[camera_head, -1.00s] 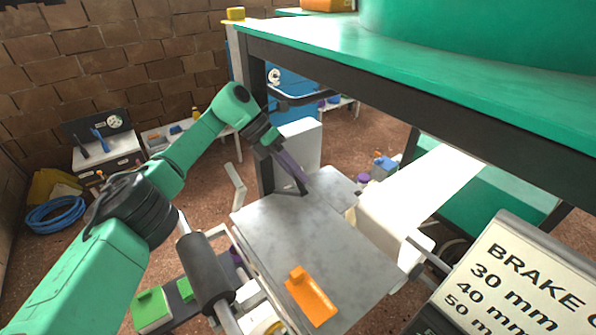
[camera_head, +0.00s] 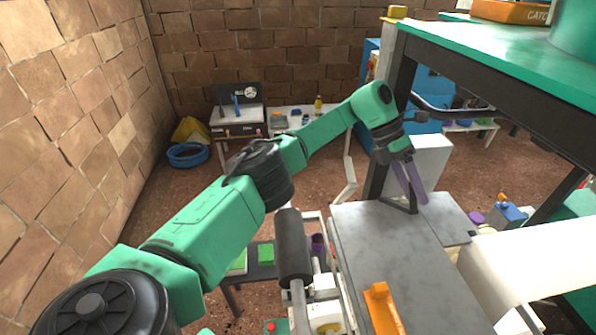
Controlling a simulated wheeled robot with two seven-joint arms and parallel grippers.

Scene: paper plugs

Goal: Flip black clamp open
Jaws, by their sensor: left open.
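A small black piece (camera_head: 398,205), which looks like the black clamp, sits at the far edge of the grey metal plate (camera_head: 385,245). My left gripper (camera_head: 418,199) comes in from the left on the green arm, and its long purple-grey fingers point down beside the black piece. The fingers are open, with their tips close to the piece. I cannot tell whether they touch it, and the fingers hide part of it. My right gripper is not in view.
An orange block (camera_head: 382,308) lies on the near part of the plate. A black roller (camera_head: 292,248) stands left of the plate, and a white paper roll (camera_head: 520,262) lies to the right. A green-topped table (camera_head: 490,75) overhangs the upper right.

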